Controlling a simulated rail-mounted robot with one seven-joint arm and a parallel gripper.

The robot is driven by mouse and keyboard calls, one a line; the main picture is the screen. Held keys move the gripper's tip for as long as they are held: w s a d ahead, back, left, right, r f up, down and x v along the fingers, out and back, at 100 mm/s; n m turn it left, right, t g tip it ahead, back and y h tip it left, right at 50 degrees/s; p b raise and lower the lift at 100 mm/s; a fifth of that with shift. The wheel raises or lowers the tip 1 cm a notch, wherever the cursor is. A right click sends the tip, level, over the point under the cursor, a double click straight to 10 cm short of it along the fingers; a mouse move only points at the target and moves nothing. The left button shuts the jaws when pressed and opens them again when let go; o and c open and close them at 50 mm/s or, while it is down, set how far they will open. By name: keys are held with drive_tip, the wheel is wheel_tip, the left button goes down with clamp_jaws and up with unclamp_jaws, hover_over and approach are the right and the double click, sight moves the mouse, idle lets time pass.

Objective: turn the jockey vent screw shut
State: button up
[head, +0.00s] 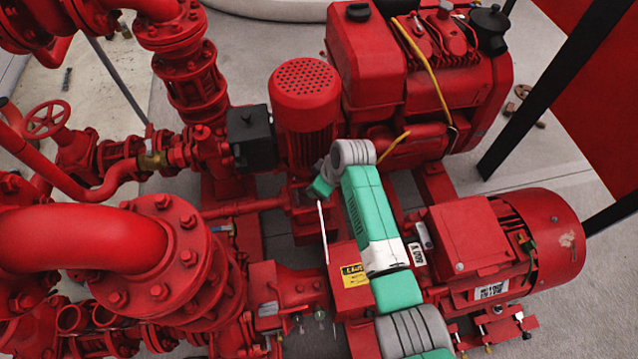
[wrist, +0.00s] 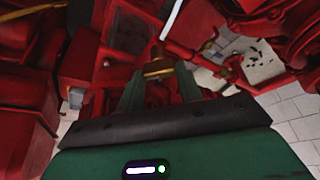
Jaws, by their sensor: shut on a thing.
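The jockey pump, with its red perforated motor cap (head: 305,90), stands upright at the centre of the head view. My gripper (wrist: 158,74) is at the pump's lower front. In the wrist view its two green fingers close on a small brass-coloured piece, which looks like the jockey vent screw (wrist: 158,67). In the head view, my green and grey wrist (head: 345,160) hides the screw and most of the gripper. How far the screw is turned cannot be told.
A thin white rod (head: 323,232) stands close to my gripper; a white rod also shows in the wrist view (wrist: 172,18). A black box (head: 250,137) is left of the jockey motor. The red engine (head: 420,80) is behind and a large motor (head: 520,240) is right of my arm.

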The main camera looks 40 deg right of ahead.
drive_tip(key=shift+a+r+m+h+p, duration=0.15)
drive_tip(key=shift+r+m+h+p, duration=0.15)
drive_tip(key=shift+m+p, duration=0.8)
drive_tip(key=m+h+p, duration=0.1)
drive_tip(key=m+p, duration=0.1)
drive_tip(key=shift+p, duration=0.4)
drive_tip(key=shift+a+f+m+h+p, duration=0.15)
drive_tip(key=shift+m+h+p, duration=0.35)
drive_tip(key=shift+m, duration=0.6)
drive_tip(key=shift+d+f+m+h+p, duration=0.15)
drive_tip(key=shift+m+h+p, duration=0.35)
drive_tip(key=shift+m, duration=0.6)
drive_tip(key=shift+a+g, duration=0.1)
drive_tip(key=shift+g, duration=0.3)
drive_tip(key=o, duration=1)
drive_tip(key=shift+r, duration=0.1)
